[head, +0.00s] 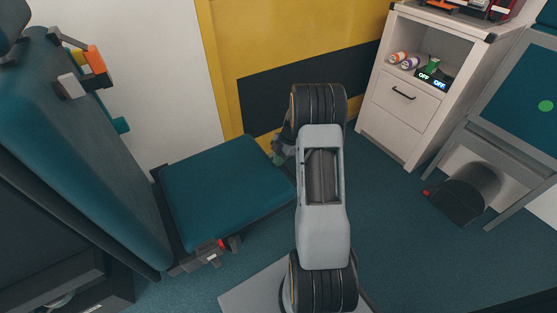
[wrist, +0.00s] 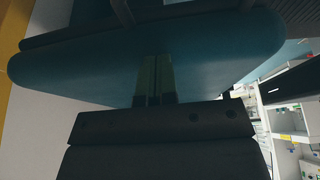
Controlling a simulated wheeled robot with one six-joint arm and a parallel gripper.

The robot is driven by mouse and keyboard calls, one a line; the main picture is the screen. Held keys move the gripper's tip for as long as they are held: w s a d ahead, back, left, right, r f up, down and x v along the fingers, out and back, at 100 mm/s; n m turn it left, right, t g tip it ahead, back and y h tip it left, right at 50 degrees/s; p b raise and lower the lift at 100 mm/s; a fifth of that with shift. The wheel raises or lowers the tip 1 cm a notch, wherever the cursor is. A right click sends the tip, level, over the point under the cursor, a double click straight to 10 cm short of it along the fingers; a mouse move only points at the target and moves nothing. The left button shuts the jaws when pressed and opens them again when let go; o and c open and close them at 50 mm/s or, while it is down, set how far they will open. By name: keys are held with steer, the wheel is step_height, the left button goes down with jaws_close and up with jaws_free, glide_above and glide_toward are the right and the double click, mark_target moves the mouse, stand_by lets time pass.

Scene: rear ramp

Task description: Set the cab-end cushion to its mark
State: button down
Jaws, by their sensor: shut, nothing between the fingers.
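A teal seat cushion (head: 225,188) extends from a tall teal backrest (head: 85,140) at the left of the head view. In the wrist view a broad teal padded part (wrist: 90,68) fills the space in front of my gripper (wrist: 154,80), whose fingers are closed and empty. Whether the fingertips touch the padding I cannot tell. In the head view my gripper (head: 279,150) is mostly hidden behind my arm, close to the cushion's far right corner. I cannot tell which cushion is the cab-end one, and no mark is clear.
A white cabinet (head: 405,95) with an open shelf of small items stands at the back right. A teal panel (head: 525,90) with a green dot is at the far right, above a dark rounded housing (head: 465,193). A yellow door (head: 225,50) is behind. Floor between is clear.

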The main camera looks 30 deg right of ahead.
steer(key=shift+s+d+f, duration=0.1)
steer(key=shift+s+f, duration=0.15)
steer(key=shift+f, duration=0.25)
steer(key=a+p+v, duration=0.1)
steer(key=p+v, duration=0.4)
steer(key=v, duration=0.9)
steer(key=shift+w+r, duration=0.3)
steer(key=shift+r, duration=0.15)
